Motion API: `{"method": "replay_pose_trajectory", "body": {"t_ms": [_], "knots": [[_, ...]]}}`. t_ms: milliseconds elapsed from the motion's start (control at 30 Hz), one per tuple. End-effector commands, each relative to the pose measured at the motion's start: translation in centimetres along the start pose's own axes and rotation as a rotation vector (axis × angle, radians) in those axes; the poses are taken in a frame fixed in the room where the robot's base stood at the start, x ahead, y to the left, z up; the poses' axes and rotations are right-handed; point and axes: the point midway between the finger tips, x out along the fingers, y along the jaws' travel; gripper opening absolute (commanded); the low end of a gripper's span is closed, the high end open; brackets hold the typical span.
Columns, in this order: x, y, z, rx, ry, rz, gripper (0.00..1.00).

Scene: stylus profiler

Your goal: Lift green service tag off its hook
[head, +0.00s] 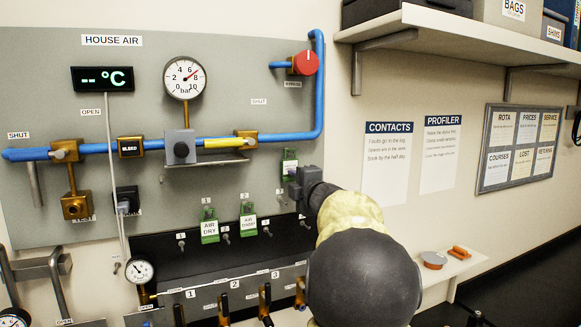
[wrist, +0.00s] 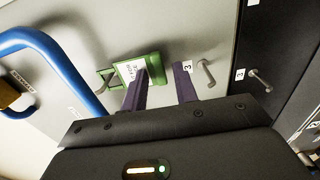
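A green service tag with a white label (head: 289,163) hangs on the grey panel, just above my gripper (head: 298,187) in the head view. In the wrist view the green tag (wrist: 121,70) is beyond the left finger, which covers part of its label. My gripper (wrist: 161,70) is open, with its two dark fingers apart. I cannot tell whether the left finger touches the tag. An empty grey peg (wrist: 207,73) stands right of the right finger.
Two more green tags hang lower left, AIR DRY (head: 209,227) and AIR DAMP (head: 248,224). A blue pipe (head: 319,85) runs close by the tag and shows in the wrist view (wrist: 62,62). Another peg (wrist: 260,80) sits on the dark panel. A shelf (head: 450,38) juts out at upper right.

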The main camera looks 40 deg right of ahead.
Motion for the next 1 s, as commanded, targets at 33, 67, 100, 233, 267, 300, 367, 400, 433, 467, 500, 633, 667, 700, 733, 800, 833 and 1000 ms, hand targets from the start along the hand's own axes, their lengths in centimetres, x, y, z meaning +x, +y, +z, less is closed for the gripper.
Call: {"method": "replay_pose_trajectory", "body": {"t_ms": [33, 67, 100, 233, 267, 300, 367, 400, 433, 467, 500, 633, 667, 700, 733, 800, 833, 1000], "knots": [[0.43, 0.12, -0.02, 0.0, 0.001, 0.001, 0.29], [0.61, 0.1, -0.01, 0.0, 0.0, 0.001, 0.29], [0.8, 0.05, 0.02, 0.0, 0.0, 0.0, 0.29], [1.06, 0.01, 0.04, 0.001, -0.001, 0.0, 0.29], [1.06, 0.01, 0.05, 0.001, -0.001, 0.0, 0.29], [1.06, 0.01, 0.04, 0.001, -0.001, 0.0, 0.29], [1.05, 0.01, 0.04, 0.001, -0.001, 0.0, 0.29], [1.04, 0.01, 0.04, 0.001, -0.001, 0.0, 0.29], [1.04, 0.01, 0.04, 0.001, -0.001, 0.0, 0.29], [1.04, 0.01, 0.03, 0.001, -0.001, 0.0, 0.29], [1.04, 0.03, 0.01, 0.0, -0.001, 0.0, 0.29], [1.03, 0.05, 0.02, 0.0, 0.0, 0.001, 0.29], [1.03, 0.05, 0.02, 0.0, -0.001, 0.001, 0.29], [1.03, 0.05, 0.02, 0.0, -0.001, 0.001, 0.25], [1.02, 0.06, 0.03, 0.0, -0.001, 0.001, 0.19], [1.02, 0.06, 0.03, 0.0, -0.001, 0.001, 0.06], [1.02, 0.05, 0.03, 0.0, -0.001, 0.001, 0.0], [1.04, -0.07, 0.05, 0.001, -0.001, -0.002, 0.0]]}}
